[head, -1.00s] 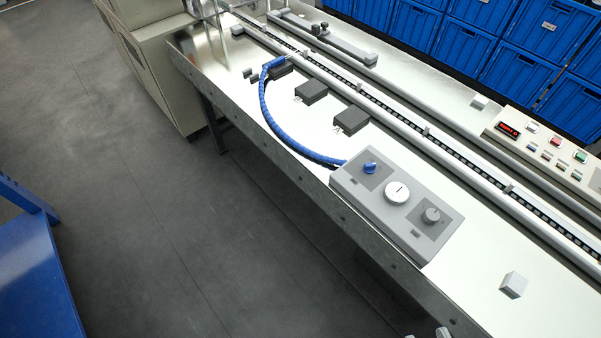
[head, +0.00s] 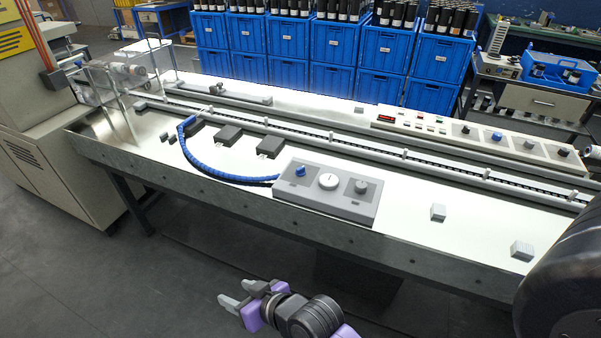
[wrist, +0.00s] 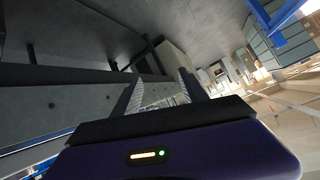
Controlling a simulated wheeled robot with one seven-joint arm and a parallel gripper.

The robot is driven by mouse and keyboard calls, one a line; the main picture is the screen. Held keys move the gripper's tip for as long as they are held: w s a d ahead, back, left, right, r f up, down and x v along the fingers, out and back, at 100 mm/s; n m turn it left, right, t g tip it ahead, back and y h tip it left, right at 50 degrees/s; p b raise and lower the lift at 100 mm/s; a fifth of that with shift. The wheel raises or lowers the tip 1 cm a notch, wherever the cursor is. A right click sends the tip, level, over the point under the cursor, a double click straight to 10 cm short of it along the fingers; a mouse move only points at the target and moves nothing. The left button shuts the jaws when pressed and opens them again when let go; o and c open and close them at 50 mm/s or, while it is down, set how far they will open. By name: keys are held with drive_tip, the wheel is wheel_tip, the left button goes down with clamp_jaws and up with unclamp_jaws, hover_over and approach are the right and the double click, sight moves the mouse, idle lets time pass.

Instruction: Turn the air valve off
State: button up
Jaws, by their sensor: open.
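The air valve is most likely the small blue knob (head: 300,170) on the left of a grey panel box (head: 325,205) on the machine's bench. A blue hose runs into the box's left end. The box also has a round white gauge (head: 328,181) and a grey knob (head: 361,186). My gripper (head: 238,293) is low in front of the bench, below its front edge, open, empty and well apart from the blue knob. The wrist view shows its two fingers (wrist: 160,92) spread, with the bench's side beyond. The knob is not in the wrist view.
A control panel (head: 470,138) with buttons and knobs stands behind the rail. Small grey blocks (head: 438,212) lie on the bench to the right. Blue crates (head: 330,60) are stacked behind. The floor (head: 120,280) in front is clear at left.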

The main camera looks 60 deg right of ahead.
drive_tip(key=w+d+g+b, duration=0.1)
drive_tip(key=w+d, duration=0.7)
drive_tip(key=d, duration=0.2)
drive_tip(key=d+r+g, duration=0.1)
drive_tip(key=d+r, duration=0.2)
drive_tip(key=d, duration=0.4)
drive_tip(key=d+r+g+b, duration=0.1)
drive_tip(key=d+r, duration=0.1)
drive_tip(key=d, duration=0.6)
drive_tip(key=d+r+g, duration=0.2)
drive_tip(key=d+r, duration=0.1)
drive_tip(key=d, duration=0.4)
drive_tip(key=shift+s+d+r+b, duration=0.2)
drive_tip(key=shift+s+r+b, duration=0.1)
drive_tip(key=shift+s+b, duration=0.1)
drive_tip(key=g, duration=0.2)
approach(301, 168)
drive_tip(key=shift+h, duration=0.3)
drive_tip(key=x, duration=0.8)
drive_tip(key=shift+w+a+f, duration=0.1)
drive_tip(key=shift+a+f, duration=0.1)
drive_tip(key=shift+a, duration=0.05)
drive_tip(key=shift+c, duration=0.4)
clamp_jaws()
